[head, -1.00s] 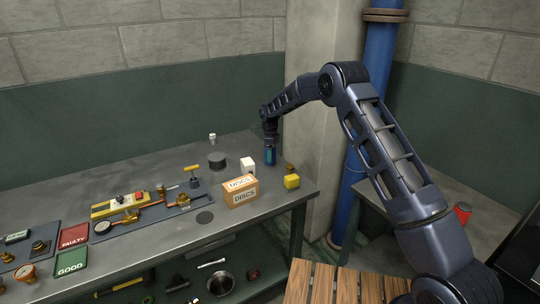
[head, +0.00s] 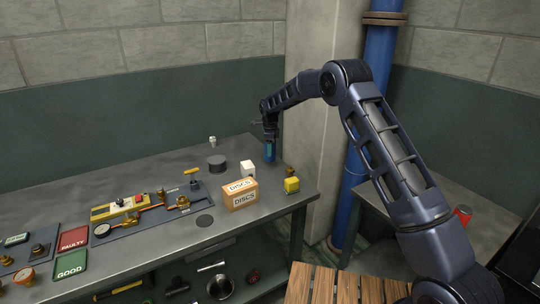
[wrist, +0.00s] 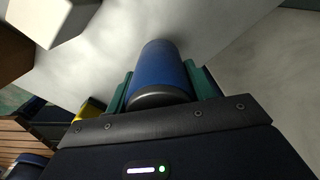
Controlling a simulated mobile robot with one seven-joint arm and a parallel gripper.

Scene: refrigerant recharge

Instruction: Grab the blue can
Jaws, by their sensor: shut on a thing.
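The blue can (head: 269,153) is at the far right back of the workbench in the head view, under the end of my arm. In the wrist view the blue can (wrist: 164,68) fills the space between the green fingers of my gripper (wrist: 160,88). My gripper is shut on the can, one finger on each side. In the head view my gripper (head: 270,146) is small and partly merges with the can. Whether the can's base touches the bench is hard to tell.
A concrete pillar (head: 325,130) rises at the right. The bench's back left is clear.

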